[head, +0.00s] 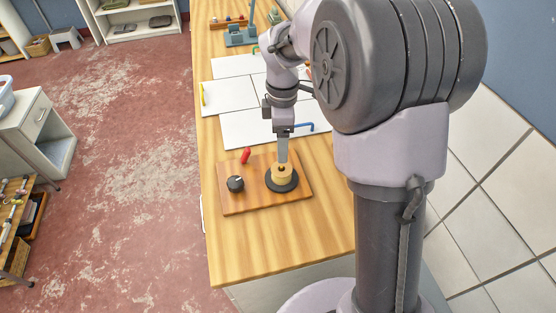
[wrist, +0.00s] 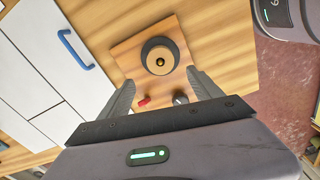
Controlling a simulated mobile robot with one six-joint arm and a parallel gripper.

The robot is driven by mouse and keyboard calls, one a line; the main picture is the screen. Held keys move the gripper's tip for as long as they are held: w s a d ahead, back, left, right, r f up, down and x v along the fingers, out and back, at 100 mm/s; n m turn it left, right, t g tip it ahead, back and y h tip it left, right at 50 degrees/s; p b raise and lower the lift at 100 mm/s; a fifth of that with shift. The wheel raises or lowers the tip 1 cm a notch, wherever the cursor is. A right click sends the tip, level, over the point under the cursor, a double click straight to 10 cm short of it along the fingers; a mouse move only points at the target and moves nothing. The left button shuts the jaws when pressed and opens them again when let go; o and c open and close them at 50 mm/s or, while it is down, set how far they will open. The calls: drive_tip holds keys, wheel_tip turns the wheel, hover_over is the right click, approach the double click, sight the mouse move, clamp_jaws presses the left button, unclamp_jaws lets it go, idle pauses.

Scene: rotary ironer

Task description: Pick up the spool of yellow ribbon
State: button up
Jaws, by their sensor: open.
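The spool of yellow ribbon (head: 281,175) stands on a dark round base on a wooden board (head: 234,200). In the wrist view the spool (wrist: 160,62) is a tan disc with a dark centre, seen from above. My gripper (head: 283,158) is over the spool in the head view. In the wrist view its two fingers (wrist: 160,77) are spread apart and empty, one on each side of the spool's near edge. I cannot tell the exact height between the fingertips and the spool.
A black knob (head: 235,184) and a red object (head: 246,155) are on or beside the board's left part. White panels (head: 228,94) and a blue handle (head: 305,127) lie behind the board. Bare wooden counter (head: 270,250) is in front of it.

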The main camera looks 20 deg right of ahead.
sight(282, 166)
wheel_tip(282, 166, down, 7)
drive_tip(key=shift+d+r+b, duration=0.1)
drive_tip(key=shift+r+b, duration=0.05)
drive_tip(key=shift+b, duration=0.9)
wheel_tip(282, 166, down, 6)
drive_tip(key=b, duration=0.3)
drive_tip(key=shift+r, duration=0.3)
